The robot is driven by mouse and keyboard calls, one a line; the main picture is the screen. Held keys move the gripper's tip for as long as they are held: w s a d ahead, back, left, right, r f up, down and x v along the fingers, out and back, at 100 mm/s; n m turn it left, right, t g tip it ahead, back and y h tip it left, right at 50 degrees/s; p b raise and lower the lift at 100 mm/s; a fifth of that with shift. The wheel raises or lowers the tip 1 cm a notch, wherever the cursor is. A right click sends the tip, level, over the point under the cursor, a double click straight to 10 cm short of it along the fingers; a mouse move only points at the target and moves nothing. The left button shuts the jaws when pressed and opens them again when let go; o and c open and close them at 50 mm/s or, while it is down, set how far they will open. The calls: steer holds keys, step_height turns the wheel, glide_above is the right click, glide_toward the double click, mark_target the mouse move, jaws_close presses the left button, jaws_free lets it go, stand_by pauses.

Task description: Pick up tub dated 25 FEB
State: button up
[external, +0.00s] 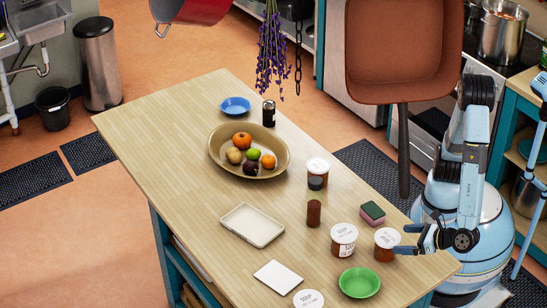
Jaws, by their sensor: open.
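Several brown tubs with white lids stand on the wooden table (165,130); lid and label print is too small for me to read a date. One tub (386,243) is at the right edge, one (343,240) just left of it, one (308,299) at the front, partly cut off by the frame, and one (318,172) farther back. My gripper (404,240) is open at the right side of the right-edge tub, its fingers pointing left at it. I cannot tell whether they touch or reach around the tub.
A green bowl (359,282), a brown bottle (314,213) and a sponge (373,212) stand near the tubs. A white tray (252,225), a white board (278,278) and a fruit bowl (222,166) lie farther left. The table's left part is clear.

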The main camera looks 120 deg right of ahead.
mark_target(393, 238)
steer(key=shift+x, duration=3.45)
steer(key=shift+c, duration=0.4)
steer(key=shift+s, duration=0.1)
steer(key=c, duration=0.9)
steer(key=shift+o, duration=0.2)
